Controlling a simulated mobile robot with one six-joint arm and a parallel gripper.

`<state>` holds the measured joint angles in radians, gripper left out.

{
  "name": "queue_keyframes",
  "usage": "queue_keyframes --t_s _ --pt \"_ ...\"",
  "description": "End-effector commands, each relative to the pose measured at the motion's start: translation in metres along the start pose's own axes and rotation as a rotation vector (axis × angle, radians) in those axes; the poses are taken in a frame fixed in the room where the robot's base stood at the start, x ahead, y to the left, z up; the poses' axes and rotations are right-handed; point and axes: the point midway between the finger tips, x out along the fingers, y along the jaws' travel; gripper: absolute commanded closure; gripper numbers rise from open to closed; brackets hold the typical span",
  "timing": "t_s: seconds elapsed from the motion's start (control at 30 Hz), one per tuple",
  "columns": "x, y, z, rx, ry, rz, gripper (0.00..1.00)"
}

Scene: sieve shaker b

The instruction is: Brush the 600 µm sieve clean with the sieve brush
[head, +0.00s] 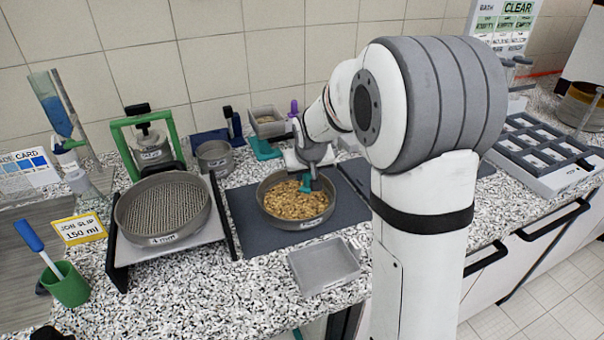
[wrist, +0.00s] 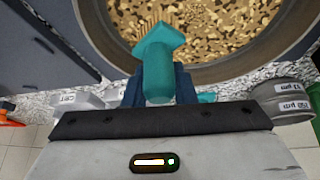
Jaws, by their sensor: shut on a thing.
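My gripper (head: 309,168) is shut on a teal tool, which I take to be the sieve brush (head: 306,184). In the wrist view the brush (wrist: 158,75) sits between the dark blue fingers, its wider head and tan bristles reaching over the grains. Below it a round metal sieve (head: 278,217) holds many golden-brown grains (head: 283,203) on a dark mat. The sieve's rim also shows in the wrist view (wrist: 225,72). Its label is too small to read, so I cannot tell whether it is the 600 µm one. Whether the bristles touch the grains is unclear.
A blue-handled tool (head: 29,235) stands in a green cup (head: 68,286). An empty grey tray (head: 325,267) lies in front. A compartmented rack (head: 540,146) stands at right.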

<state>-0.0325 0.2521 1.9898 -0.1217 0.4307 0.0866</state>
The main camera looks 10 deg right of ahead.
Motion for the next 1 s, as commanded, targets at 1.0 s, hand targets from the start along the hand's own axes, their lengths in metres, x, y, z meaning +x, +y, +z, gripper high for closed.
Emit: queue_keyframes --t_s 1.0 --pt "-0.006 -0.034 0.012 -0.001 0.001 0.000 0.99"
